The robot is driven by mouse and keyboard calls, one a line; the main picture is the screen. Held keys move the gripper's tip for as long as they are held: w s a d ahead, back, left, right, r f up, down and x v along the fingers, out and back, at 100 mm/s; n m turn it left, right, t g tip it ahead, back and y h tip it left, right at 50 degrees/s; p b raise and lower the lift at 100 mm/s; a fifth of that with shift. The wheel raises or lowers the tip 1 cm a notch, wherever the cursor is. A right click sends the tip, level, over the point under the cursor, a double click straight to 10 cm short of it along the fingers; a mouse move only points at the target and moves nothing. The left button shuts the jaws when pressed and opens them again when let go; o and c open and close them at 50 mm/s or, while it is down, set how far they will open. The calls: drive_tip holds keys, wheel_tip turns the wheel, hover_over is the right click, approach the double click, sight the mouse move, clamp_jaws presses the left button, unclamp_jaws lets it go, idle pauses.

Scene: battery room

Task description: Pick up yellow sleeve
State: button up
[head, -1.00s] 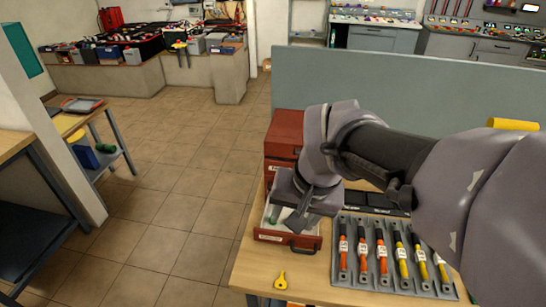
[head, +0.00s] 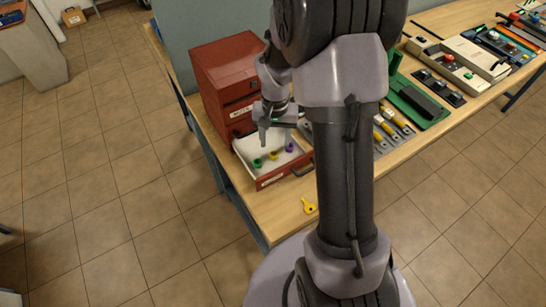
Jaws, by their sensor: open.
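The yellow sleeve (head: 274,154) is a small yellow piece in the open bottom drawer (head: 286,173) of the red cabinet. It lies between a green sleeve (head: 257,163) and a purple one (head: 289,147). My gripper (head: 264,134) points down, above the back left part of the drawer, open and apart from the yellow sleeve. My arm hides part of the table and the right side of the cabinet.
The red drawer cabinet (head: 222,75) stands close behind my gripper. A yellow lug-like piece (head: 309,206) lies on the wooden table in front of the drawer. A tray of tools (head: 393,126) and a green case (head: 416,99) lie to the right.

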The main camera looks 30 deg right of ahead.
sight(274, 151)
drive_tip(key=f+b, duration=0.2)
drive_tip(key=f, duration=0.4)
drive_tip(key=shift+a, duration=0.2)
drive_tip(key=shift+r, duration=0.15)
drive_tip(key=shift+c, duration=0.2)
clamp_jaws()
